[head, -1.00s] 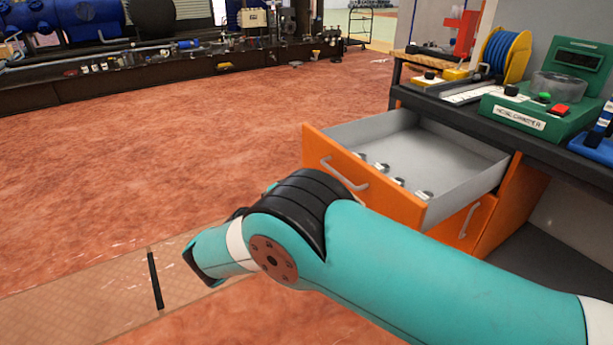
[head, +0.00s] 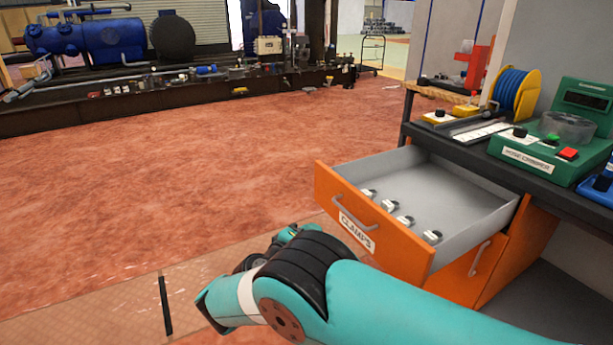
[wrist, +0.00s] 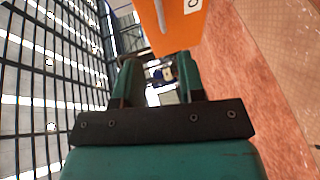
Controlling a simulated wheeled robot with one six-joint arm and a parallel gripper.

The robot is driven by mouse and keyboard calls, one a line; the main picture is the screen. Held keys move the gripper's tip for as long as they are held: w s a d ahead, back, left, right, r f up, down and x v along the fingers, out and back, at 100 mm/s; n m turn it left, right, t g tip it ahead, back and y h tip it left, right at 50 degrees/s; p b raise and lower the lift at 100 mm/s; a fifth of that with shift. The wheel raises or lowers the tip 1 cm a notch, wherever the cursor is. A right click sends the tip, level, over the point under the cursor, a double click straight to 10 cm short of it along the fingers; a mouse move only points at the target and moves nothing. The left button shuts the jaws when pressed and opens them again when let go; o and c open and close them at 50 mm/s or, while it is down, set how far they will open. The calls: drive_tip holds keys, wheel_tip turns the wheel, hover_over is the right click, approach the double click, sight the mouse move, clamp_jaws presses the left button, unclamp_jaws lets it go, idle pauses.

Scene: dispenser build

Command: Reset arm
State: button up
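My teal arm (head: 390,305) with its black joint bends across the lower middle of the head view, in front of the open drawer. My gripper (wrist: 158,75) shows in the wrist view with two teal fingers standing apart and nothing between them. In the head view the fingers are hidden behind the arm. The orange drawer (head: 400,245), labelled CLAMPS, is pulled out and holds several small clamps (head: 405,221) along its front. Its orange front (wrist: 180,20) also shows beyond the fingers in the wrist view.
The dark workbench (head: 465,152) at right bears a green machine (head: 545,155) and a blue hose reel (head: 515,90). A second orange drawer (head: 480,270) below looks closed. The red floor (head: 200,170) at left is clear. Blue tanks (head: 85,40) stand far back.

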drive_tip(key=w+d+r+m+g+y+p, duration=0.2)
drive_tip(key=w+d+r+g+y, duration=0.15)
drive_tip(key=r, duration=0.55)
drive_tip(key=s+d+r+g+y+p, duration=0.2)
drive_tip(key=s+d+r+g+y, duration=0.25)
drive_tip(key=r, duration=0.45)
drive_tip(key=s+d+r+g+y+p, duration=0.1)
drive_tip(key=s+r, duration=0.3)
drive_tip(key=s, duration=0.6)
drive_tip(key=s+d+r+g+y+p, duration=0.1)
drive_tip(key=s+d+r+y, duration=0.1)
drive_tip(key=s, duration=0.9)
drive_tip(key=s+d+r+g+y+p, duration=0.2)
drive_tip(key=s+r, duration=0.4)
drive_tip(key=s, duration=0.4)
drive_tip(key=shift+s+d+r+y, duration=0.2)
drive_tip(key=shift+s+r+y, duration=0.15)
drive_tip(key=shift+y, duration=0.25)
drive_tip(key=shift+d, duration=0.1)
